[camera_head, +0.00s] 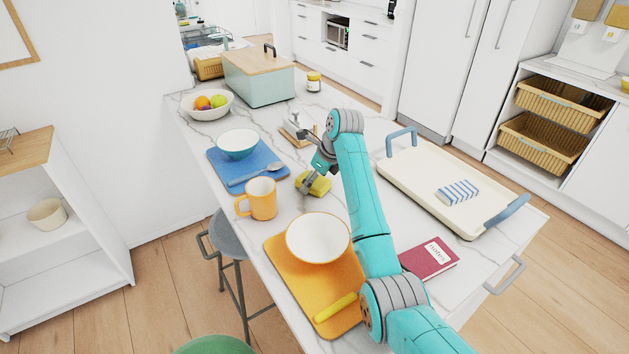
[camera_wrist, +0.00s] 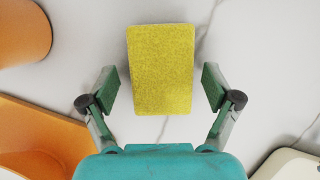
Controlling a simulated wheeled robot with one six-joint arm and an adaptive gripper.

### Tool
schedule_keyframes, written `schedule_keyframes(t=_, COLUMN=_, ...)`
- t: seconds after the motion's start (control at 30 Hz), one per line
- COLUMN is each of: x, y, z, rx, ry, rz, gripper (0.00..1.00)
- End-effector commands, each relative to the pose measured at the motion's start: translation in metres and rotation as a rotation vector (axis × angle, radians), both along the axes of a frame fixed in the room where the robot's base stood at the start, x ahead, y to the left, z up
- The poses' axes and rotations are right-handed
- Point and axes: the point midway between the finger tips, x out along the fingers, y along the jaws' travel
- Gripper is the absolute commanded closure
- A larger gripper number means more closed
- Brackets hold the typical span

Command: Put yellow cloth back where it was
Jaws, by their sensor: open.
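The yellow cloth (camera_head: 314,184) lies on the white marble counter, to the right of the orange mug and the blue mat in the head view. In the wrist view the yellow cloth (camera_wrist: 161,68) is a flat textured block, centred ahead of my gripper. My gripper (camera_wrist: 158,88) is open, with one finger on each side of the cloth's near part and a gap on both sides. In the head view my gripper (camera_head: 316,182) is low over the cloth and partly covers it. Whether the fingers touch the counter is hard to tell.
Close by are an orange mug (camera_head: 262,198), a blue mat (camera_head: 232,180) with a bowl and spoon, and an orange mat (camera_head: 288,277) with a white bowl. A cream tray (camera_head: 413,177) holds a striped cloth (camera_head: 457,192). A red notebook (camera_head: 430,258) lies near the front right edge.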

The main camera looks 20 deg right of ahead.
Motion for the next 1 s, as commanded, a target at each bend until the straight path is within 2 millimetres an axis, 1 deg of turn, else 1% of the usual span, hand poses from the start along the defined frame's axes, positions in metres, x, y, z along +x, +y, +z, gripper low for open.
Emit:
schedule_keyframes(t=0.17, x=-0.006, y=-0.007, z=0.024, rx=-0.001, ry=-0.005, rz=-0.002, gripper=0.11)
schedule_keyframes(t=0.4, x=-0.021, y=-0.019, z=0.069, rx=0.000, ry=-0.005, rz=0.000, gripper=0.11)
schedule_keyframes(t=0.5, x=-0.026, y=-0.023, z=0.085, rx=0.000, ry=-0.004, rz=0.000, gripper=0.11)
schedule_keyframes(t=0.6, x=-0.030, y=-0.027, z=0.097, rx=0.000, ry=-0.002, rz=-0.002, gripper=0.11)
schedule_keyframes(t=0.8, x=-0.034, y=-0.030, z=0.108, rx=0.000, ry=-0.001, rz=-0.001, gripper=0.11)
schedule_keyframes(t=1.0, x=-0.034, y=-0.030, z=0.109, rx=0.000, ry=0.000, rz=-0.001, gripper=0.11)
